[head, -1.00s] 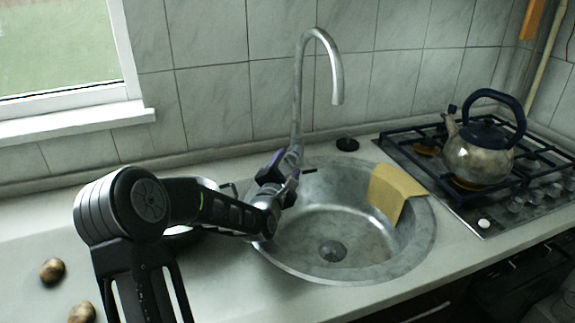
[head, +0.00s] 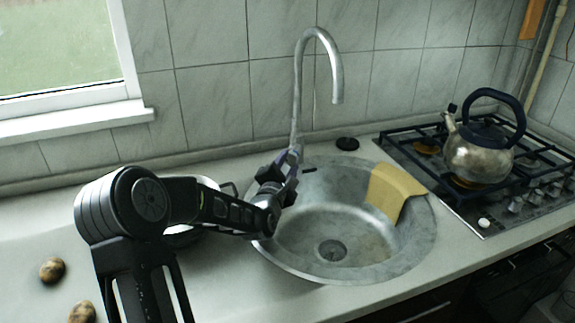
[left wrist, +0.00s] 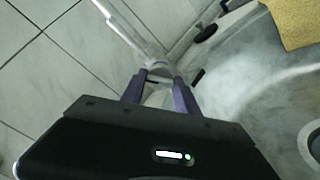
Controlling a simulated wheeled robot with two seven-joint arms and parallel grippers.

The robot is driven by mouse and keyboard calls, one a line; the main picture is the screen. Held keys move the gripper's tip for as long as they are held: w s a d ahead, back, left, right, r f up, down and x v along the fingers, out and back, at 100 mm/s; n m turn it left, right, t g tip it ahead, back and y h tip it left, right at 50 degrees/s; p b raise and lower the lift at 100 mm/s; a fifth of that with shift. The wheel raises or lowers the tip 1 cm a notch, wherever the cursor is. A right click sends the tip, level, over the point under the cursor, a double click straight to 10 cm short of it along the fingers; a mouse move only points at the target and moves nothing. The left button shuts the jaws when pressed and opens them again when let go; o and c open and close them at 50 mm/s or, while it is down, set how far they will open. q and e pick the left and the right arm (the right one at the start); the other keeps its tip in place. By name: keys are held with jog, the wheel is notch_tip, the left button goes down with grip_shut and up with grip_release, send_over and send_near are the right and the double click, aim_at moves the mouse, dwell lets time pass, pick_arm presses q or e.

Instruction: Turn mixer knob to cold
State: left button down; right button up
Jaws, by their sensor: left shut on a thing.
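The mixer tap (head: 297,95) is a tall curved metal spout that rises behind the round steel sink (head: 290,264). My left gripper (head: 292,165) is at the foot of the spout. In the left wrist view, the fingers of my left gripper (left wrist: 160,82) are shut on the metal base of the mixer (left wrist: 158,70), where the knob sits. The knob itself is mostly hidden by the fingers, and its exact angle cannot be told. My right gripper does not show.
A yellow cloth (head: 392,190) hangs over the sink's right rim. A black plug (head: 347,143) lies behind the sink. A kettle (head: 478,155) stands on the gas hob (head: 455,195) at right. A pot (head: 185,238) is partly hidden behind my left arm. Potatoes (head: 52,270) lie at left.

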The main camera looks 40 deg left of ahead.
pick_arm(q)
jog(key=shift+f, duration=0.1)
jog(key=m+b, duration=0.1)
jog(key=b, duration=0.1)
jog(key=shift+f+m+b, duration=0.15)
jog(key=shift+m+b, duration=0.2)
jog(key=shift+m, duration=0.05)
jog(key=m+b, duration=0.8)
jog(key=b, duration=0.2)
jog(key=shift+m, duration=0.4)
jog(key=shift+m+b, duration=0.9)
jog(key=shift+m, duration=0.3)
jog(key=shift+m+b, duration=0.55)
jog(key=shift+m, duration=0.45)
jog(key=shift+r, duration=0.2)
jog(key=c, duration=0.9)
grip_release()
jog(key=shift+s, duration=0.1)
